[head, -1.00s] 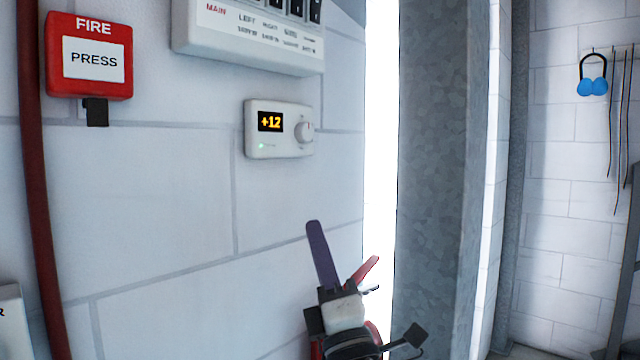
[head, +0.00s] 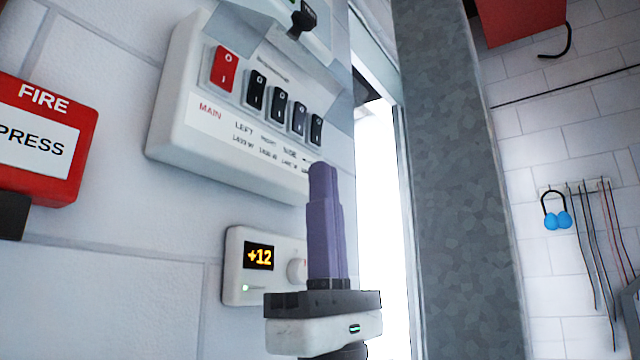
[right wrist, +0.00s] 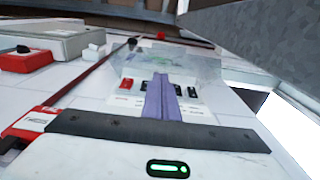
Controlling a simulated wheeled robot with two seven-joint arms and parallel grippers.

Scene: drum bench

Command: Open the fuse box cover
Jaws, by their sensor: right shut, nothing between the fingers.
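The fuse box (head: 165,140) is a white wall box with one red MAIN switch and several black switches in a row; it also shows in the right wrist view (right wrist: 115,103). Its clear cover (head: 240,15) appears tilted up above the switches, which look uncovered. In the right wrist view the cover (right wrist: 195,65) spreads out beyond the switch row. How far it is raised is hard to tell. My right gripper (head: 323,168) is shut and empty, its purple fingers pointing up before the box's lower right part. In the right wrist view the fingers (right wrist: 158,78) overlap the switches; contact cannot be told. My left gripper is out of view.
A white thermostat (head: 236,285) reading +12 is just below the box, partly behind my gripper. A red FIRE press box (head: 45,105) is at left. A grey metal post (head: 455,190) stands to the right.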

